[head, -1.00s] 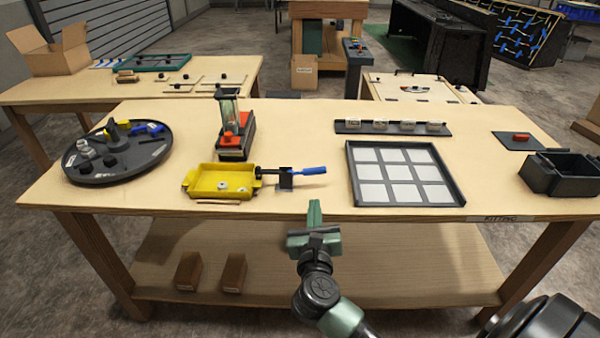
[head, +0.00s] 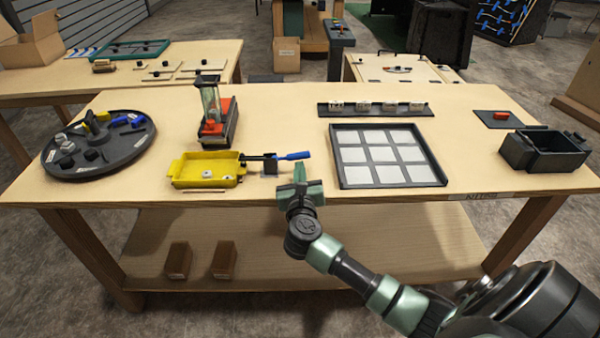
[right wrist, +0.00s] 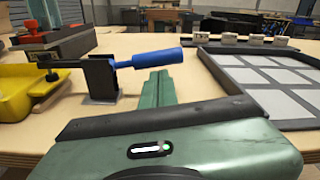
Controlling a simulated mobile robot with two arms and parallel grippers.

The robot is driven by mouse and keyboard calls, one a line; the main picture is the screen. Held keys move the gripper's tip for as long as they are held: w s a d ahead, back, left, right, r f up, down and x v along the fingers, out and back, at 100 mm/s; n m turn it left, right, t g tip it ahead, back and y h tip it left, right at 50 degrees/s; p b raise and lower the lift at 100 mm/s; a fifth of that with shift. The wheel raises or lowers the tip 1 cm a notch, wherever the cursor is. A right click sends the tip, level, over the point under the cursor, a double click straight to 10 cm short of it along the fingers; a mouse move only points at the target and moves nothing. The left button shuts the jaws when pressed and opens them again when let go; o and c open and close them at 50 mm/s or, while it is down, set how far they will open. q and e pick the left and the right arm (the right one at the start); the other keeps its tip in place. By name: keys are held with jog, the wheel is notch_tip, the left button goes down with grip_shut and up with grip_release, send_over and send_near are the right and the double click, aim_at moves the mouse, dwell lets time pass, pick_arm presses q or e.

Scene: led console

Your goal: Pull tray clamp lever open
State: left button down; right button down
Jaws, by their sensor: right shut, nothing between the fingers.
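The yellow tray (head: 207,170) sits near the front edge of the table, left of centre, with small pale parts in it. The black tray clamp (head: 262,160) stands at its right side, and its blue lever handle (head: 291,156) points right. In the right wrist view the blue handle (right wrist: 149,58) lies just beyond my fingers, roughly level, with the clamp's black bracket (right wrist: 98,78) to its left. My right gripper (head: 300,172) is shut and empty, just in front of and below the handle tip, apart from it as far as I can tell. My left gripper is not in view.
A white-celled grid tray (head: 385,186) lies to the right of my gripper. A red and black device (head: 217,128) stands behind the yellow tray. A round black turntable (head: 98,160) is at left and a black bin (head: 545,150) at right.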

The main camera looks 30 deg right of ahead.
jog(key=shift+r+n+p, duration=0.3)
jog(key=shift+p, duration=0.35)
jog(key=shift+r+n+p, duration=0.35)
jog(key=shift+n+p, duration=0.05)
jog(key=shift+p, duration=0.35)
jog(key=r+n+p, duration=0.1)
jog(key=n+p, duration=0.1)
jog(key=p, duration=0.1)
jog(key=a+r+n+p, duration=0.1)
jog(key=r+n+p, duration=0.1)
jog(key=n+p, duration=0.1)
jog(key=r+n+p, duration=0.1)
jog(key=n+p, duration=0.1)
jog(key=p, duration=0.2)
jog(key=shift+w+a+r+n+h, duration=0.15)
jog(key=shift+w+r+n+h, duration=0.2)
jog(key=shift+n+h, duration=0.05)
jog(key=shift+w+a+r+n+p, duration=0.2)
jog(key=shift+a+n+p, duration=0.1)
jog(key=shift+n+p, duration=0.35)
jog(key=shift+w+a+r+n+p, duration=0.15)
jog(key=shift+a+r+n+p, duration=0.1)
jog(key=shift+n+p, duration=0.4)
jog(key=shift+w+a+r+n+p, duration=0.2)
jog(key=shift+a+n+p, duration=0.15)
jog(key=shift+n, duration=0.55)
jog(key=shift+f, duration=0.1)
